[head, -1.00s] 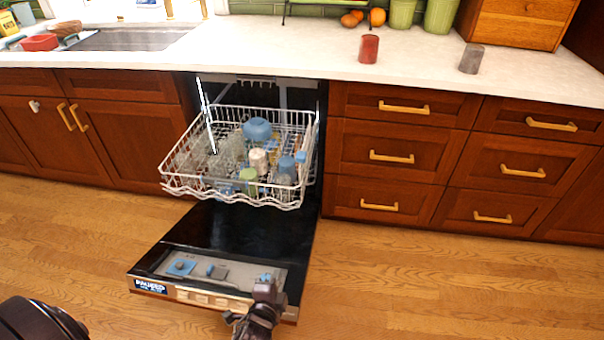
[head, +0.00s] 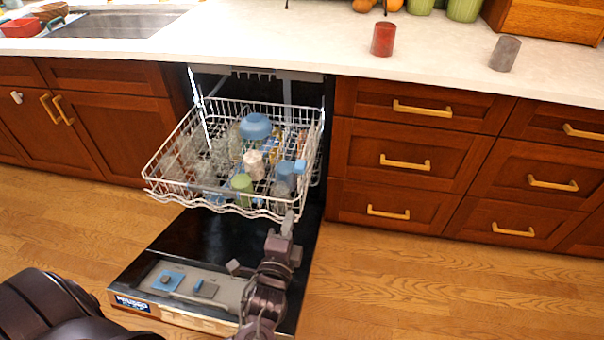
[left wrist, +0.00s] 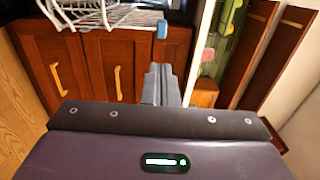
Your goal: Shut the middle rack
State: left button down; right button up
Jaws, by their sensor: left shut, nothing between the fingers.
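The middle rack (head: 168,193) is a white wire rack, pulled out of the dishwasher over the lowered door (head: 190,232). It holds a blue bowl, cups and glasses. My left gripper (head: 287,222) is shut and empty, at the rack's front edge near its right corner. Whether it touches the wire I cannot tell. In the left wrist view the shut fingers (left wrist: 160,84) point toward the rack (left wrist: 128,16), whose front shows at the top with a blue piece at its end. My right gripper is not in view.
The door's inner panel lies low under the rack. Wooden drawers (head: 405,162) stand to the right and cabinets (head: 125,135) to the left. A red cup (head: 383,39) and a grey cup (head: 504,53) stand on the counter. The floor at right is clear.

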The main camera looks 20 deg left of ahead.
aim_at(302, 172)
pick_arm(q)
jog(key=b+x, duration=0.1)
jog(key=x, duration=1.1)
jog(key=shift+w+a, duration=0.1)
jog(key=shift+w, duration=0.3)
jog(key=shift+a, duration=0.1)
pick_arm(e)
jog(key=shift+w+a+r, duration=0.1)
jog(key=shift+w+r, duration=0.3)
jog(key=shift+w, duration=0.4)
pick_arm(q)
jog(key=shift+w, duration=0.1)
